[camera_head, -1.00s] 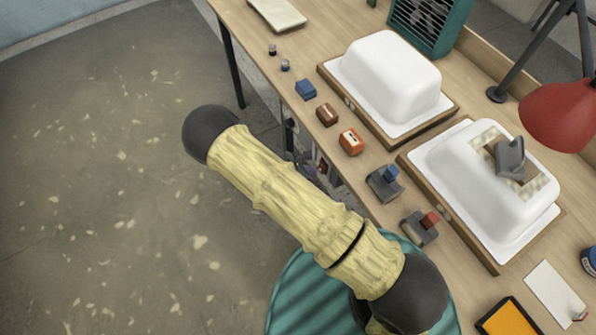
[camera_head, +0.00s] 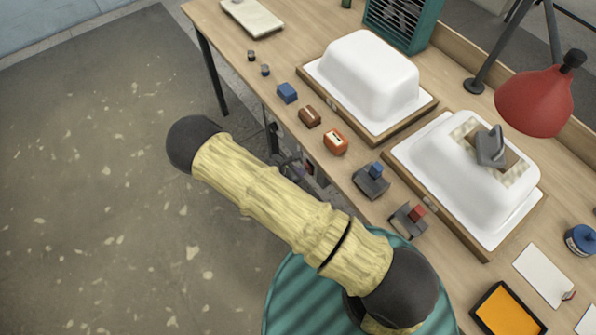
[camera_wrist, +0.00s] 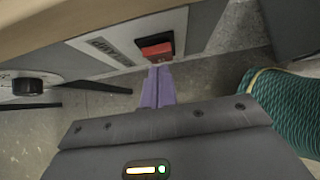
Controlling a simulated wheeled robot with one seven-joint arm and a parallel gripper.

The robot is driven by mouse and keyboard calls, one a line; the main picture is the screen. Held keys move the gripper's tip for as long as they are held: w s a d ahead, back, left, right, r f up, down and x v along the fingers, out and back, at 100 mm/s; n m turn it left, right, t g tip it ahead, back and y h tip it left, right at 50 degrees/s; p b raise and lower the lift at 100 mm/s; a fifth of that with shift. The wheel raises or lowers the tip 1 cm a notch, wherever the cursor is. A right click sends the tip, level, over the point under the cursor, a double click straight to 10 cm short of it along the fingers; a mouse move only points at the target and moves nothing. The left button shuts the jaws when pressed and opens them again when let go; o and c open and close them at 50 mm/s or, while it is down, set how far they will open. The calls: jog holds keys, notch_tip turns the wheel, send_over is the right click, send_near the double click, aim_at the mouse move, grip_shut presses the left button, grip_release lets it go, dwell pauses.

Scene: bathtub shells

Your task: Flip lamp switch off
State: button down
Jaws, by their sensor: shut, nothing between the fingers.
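A red rocker switch (camera_wrist: 156,48) sits in a dark frame on a light panel under the table's edge, in the wrist view. A label (camera_wrist: 100,50) with lettering is beside it, too skewed to read surely. My gripper (camera_wrist: 158,72) is shut and empty. Its purple fingertips point at the switch from just below it in the picture; I cannot tell whether they touch. The red desk lamp (camera_head: 535,102) stands at the back right of the table in the head view. My gripper is hidden there.
A black knob (camera_wrist: 27,87) is on the panel at left in the wrist view. The wooden table (camera_head: 226,60) carries two white tub shells (camera_head: 370,75) (camera_head: 462,160) on boards and several small blocks along its front edge. Open floor (camera_head: 90,190) is at left.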

jog(key=shift+w+d+r+p, duration=0.1)
jog(key=shift+r+p, duration=0.35)
jog(key=shift+r, duration=0.25)
jog(key=s+a+r+b, duration=0.1)
jog(key=s+a+r, duration=0.1)
jog(key=a, duration=0.3)
jog(key=s+a+r+b, duration=0.1)
jog(key=s+a+r, duration=0.1)
jog(key=s+a, duration=0.3)
jog(key=shift+a+r, duration=0.25)
jog(key=shift+r, duration=0.1)
